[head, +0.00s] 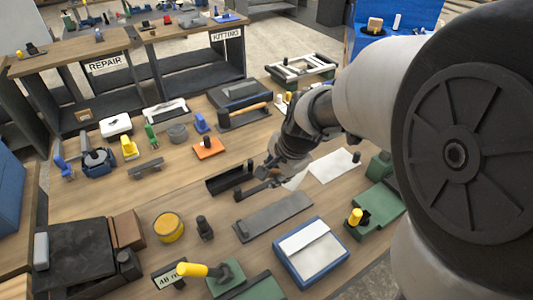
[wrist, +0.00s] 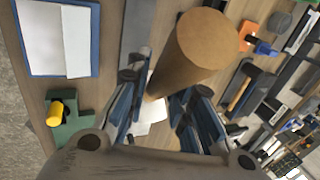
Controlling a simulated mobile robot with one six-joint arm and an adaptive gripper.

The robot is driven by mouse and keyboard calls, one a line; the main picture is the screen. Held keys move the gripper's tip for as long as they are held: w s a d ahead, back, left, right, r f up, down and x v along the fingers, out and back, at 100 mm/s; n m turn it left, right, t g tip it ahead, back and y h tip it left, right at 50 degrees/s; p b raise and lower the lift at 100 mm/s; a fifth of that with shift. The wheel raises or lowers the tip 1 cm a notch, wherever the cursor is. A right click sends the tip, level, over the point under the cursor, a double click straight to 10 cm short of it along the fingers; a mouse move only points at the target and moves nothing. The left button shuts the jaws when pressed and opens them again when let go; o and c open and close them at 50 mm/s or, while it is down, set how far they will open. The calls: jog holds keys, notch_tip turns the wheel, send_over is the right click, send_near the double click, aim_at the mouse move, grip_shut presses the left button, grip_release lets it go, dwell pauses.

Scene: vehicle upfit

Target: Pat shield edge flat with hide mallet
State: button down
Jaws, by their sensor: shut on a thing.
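My gripper (wrist: 158,92) is shut on a tan cylinder, which I take to be part of the hide mallet (wrist: 207,45). The round end of the cylinder faces the wrist camera, and its far end is hidden between the fingers. In the head view my gripper (head: 272,178) hangs over the middle of the bench, beside a dark open tray (head: 229,179). A pale sheet (head: 333,165) lies to its right and shows partly between the fingers in the wrist view (wrist: 152,117). A flat grey plate (head: 273,216) lies below it in the picture. I cannot tell which is the shield.
A blue-edged box (head: 311,250) and green blocks (head: 377,209) stand at the front right. A yellow-lidded tin (head: 169,227) stands at the front left. A wooden-handled tool (head: 243,115) lies in a dark tray behind. My arm covers the right side.

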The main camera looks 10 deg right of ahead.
jog(key=s+r+p, duration=0.5)
jog(key=s+r, duration=0.2)
jog(key=s, duration=0.1)
jog(key=shift+s, duration=0.35)
